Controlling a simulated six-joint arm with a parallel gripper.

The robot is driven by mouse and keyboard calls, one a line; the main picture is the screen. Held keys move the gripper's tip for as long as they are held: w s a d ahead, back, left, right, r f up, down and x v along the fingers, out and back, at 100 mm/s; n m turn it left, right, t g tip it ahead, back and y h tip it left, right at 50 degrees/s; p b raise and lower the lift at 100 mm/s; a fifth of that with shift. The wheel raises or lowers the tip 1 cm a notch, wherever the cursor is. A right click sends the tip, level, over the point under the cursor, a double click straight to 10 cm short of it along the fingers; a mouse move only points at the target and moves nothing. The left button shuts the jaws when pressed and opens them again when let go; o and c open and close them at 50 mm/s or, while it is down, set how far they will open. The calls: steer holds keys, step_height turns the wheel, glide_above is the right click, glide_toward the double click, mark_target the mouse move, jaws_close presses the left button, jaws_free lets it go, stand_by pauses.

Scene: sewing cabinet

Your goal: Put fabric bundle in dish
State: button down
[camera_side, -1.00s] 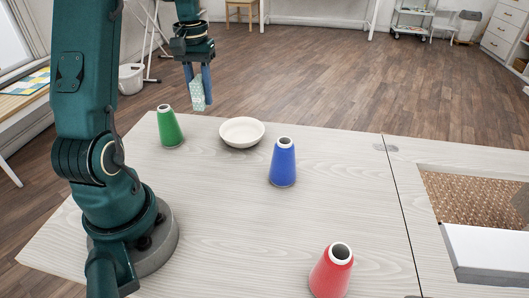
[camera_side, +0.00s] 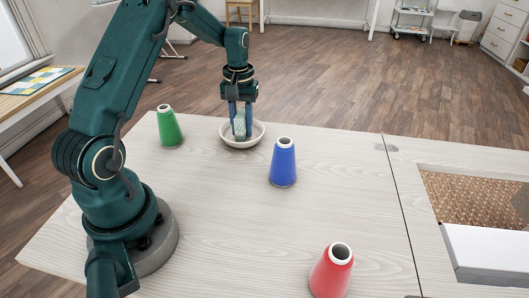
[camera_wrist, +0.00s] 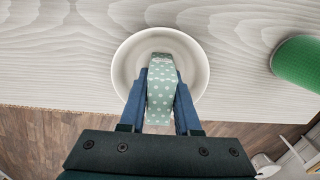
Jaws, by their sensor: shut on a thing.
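The fabric bundle (camera_side: 239,125) is pale green with white dots. My gripper (camera_side: 240,133) is shut on it, a blue finger on each side, pointing down. The white round dish (camera_side: 258,139) stands near the table's far edge, and the bundle is at its middle, inside the rim as seen from the side. In the wrist view the bundle (camera_wrist: 161,85) lies between the fingers over the dish (camera_wrist: 123,72). I cannot tell whether the bundle touches the dish's bottom.
A green cone spool (camera_side: 169,128) stands left of the dish and a blue one (camera_side: 283,164) to its right front. A red spool (camera_side: 331,272) stands near the front. The table's middle (camera_side: 220,220) is clear. A recessed opening (camera_side: 470,200) is at the right.

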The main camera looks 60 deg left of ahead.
steer(key=shift+f, duration=0.15)
steer(key=c, duration=0.6)
jaws_free()
